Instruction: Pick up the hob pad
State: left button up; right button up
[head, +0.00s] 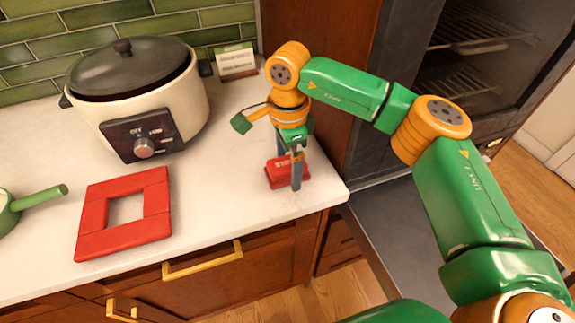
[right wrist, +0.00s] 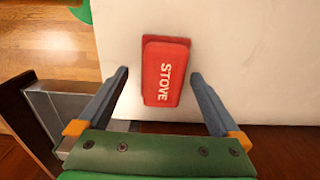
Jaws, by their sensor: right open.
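The hob pad, a small red block with white STOVE lettering (head: 279,176), lies on the white counter near its right front corner. In the right wrist view the pad (right wrist: 167,75) lies between my two fingers, with a gap on each side. My right gripper (head: 292,172) is open and points down over the pad; its fingers hide part of the pad in the head view. The right wrist view shows its fingertips (right wrist: 160,76) on either side of the pad. My left gripper is out of view.
A red square frame (head: 97,218) lies on the counter to the left. A slow cooker (head: 150,100) and a small card (head: 237,62) stand behind. A green pan handle (head: 40,197) shows at far left. The counter's edge and a dark oven are close on the right.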

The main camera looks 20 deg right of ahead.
aim_at(288, 164)
jog(key=shift+w+f, duration=0.35)
jog(key=shift+w, duration=0.05)
jog(key=shift+s+a+r, duration=0.1)
jog(key=shift+s+r, duration=0.05)
jog(key=shift+s, duration=0.1)
jog(key=c, duration=1.2)
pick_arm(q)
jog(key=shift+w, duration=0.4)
pick_arm(e)
jog(key=shift+w, duration=0.1)
jog(key=shift+c, duration=0.5)
jog(key=shift+r, duration=0.25)
jog(key=r, duration=0.1)
jog(key=r+b, duration=0.1)
jog(key=r, duration=0.1)
jog(key=shift+s, duration=0.2)
pick_arm(q)
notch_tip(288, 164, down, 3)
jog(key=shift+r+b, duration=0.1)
jog(key=shift+b, duration=0.9)
pick_arm(e)
jog(key=s+d+r, duration=0.3)
jog(key=s+r, duration=0.6)
jog(key=s, duration=0.4)
jog(key=shift+s+r, duration=0.2)
jog(key=shift+r, duration=0.05)
